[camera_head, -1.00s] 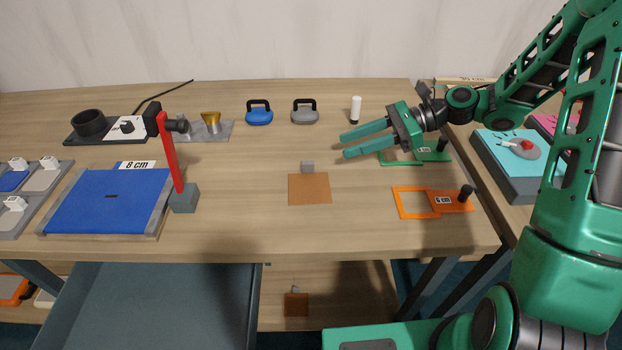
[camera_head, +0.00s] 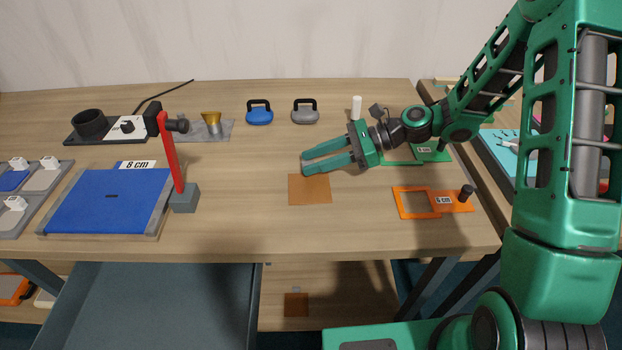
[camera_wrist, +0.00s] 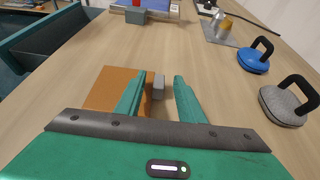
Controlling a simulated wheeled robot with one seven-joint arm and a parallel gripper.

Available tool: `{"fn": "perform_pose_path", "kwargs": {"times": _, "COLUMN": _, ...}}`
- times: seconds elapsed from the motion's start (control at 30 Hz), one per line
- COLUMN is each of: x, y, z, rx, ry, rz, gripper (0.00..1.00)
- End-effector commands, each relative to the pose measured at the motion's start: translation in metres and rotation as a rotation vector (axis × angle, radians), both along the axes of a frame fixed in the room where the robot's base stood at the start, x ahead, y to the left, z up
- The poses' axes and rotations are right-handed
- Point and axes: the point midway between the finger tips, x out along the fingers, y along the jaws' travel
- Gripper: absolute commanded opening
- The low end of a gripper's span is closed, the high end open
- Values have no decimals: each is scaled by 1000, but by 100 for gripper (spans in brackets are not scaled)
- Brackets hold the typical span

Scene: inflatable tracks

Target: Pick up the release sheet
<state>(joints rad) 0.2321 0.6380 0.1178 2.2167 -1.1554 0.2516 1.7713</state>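The brown square sheet (camera_head: 310,190), which I take to be the release sheet, lies flat on the table in the middle. It also shows in the wrist view (camera_wrist: 103,89). A small grey block (camera_wrist: 158,85) at its far edge stands between my fingertips. In the head view my fingers hide that block. My gripper (camera_head: 305,165) is open and low over the sheet's far edge, reaching in from the right. In the wrist view my gripper (camera_wrist: 159,80) has one finger over the sheet and a gap to the block on the right.
An orange 6 cm frame (camera_head: 398,203) lies to the right, with a green plate (camera_head: 433,155) behind it. A blue press pad (camera_head: 110,203) with a red lever (camera_head: 171,150) is at left. Blue (camera_head: 259,117) and grey (camera_head: 305,117) handled weights and a white cylinder (camera_head: 356,107) stand behind.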

Motion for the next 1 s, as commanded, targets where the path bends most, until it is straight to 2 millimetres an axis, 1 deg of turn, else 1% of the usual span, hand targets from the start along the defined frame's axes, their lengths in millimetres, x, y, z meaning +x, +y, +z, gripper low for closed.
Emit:
{"fn": "perform_pose_path", "kwargs": {"times": 0.17, "x": 0, "y": 0, "z": 0, "rx": 0, "ry": 0, "rz": -1, "gripper": 35}}
{"fn": "perform_pose_path", "kwargs": {"times": 0.2, "x": 0, "y": 0, "z": 0, "rx": 0, "ry": 0, "rz": 0, "gripper": 33}}
{"fn": "perform_pose_path", "kwargs": {"times": 0.27, "x": 0, "y": 0, "z": 0, "rx": 0, "ry": 0, "rz": 0, "gripper": 18}}
{"fn": "perform_pose_path", "kwargs": {"times": 0.3, "x": 0, "y": 0, "z": 0, "rx": 0, "ry": 0, "rz": 0, "gripper": 9}}
{"fn": "perform_pose_path", "kwargs": {"times": 0.33, "x": 0, "y": 0, "z": 0, "rx": 0, "ry": 0, "rz": 0, "gripper": 2}}
{"fn": "perform_pose_path", "kwargs": {"times": 0.37, "x": 0, "y": 0, "z": 0, "rx": 0, "ry": 0, "rz": 0, "gripper": 0}}
{"fn": "perform_pose_path", "kwargs": {"times": 0.77, "x": 0, "y": 0, "z": 3, "rx": 0, "ry": -1, "rz": 0, "gripper": 0}}
{"fn": "perform_pose_path", "kwargs": {"times": 0.87, "x": 0, "y": 0, "z": 9, "rx": 0, "ry": -2, "rz": 1, "gripper": 0}}
{"fn": "perform_pose_path", "kwargs": {"times": 1.0, "x": 1, "y": -1, "z": 26, "rx": 0, "ry": -4, "rz": 0, "gripper": 0}}
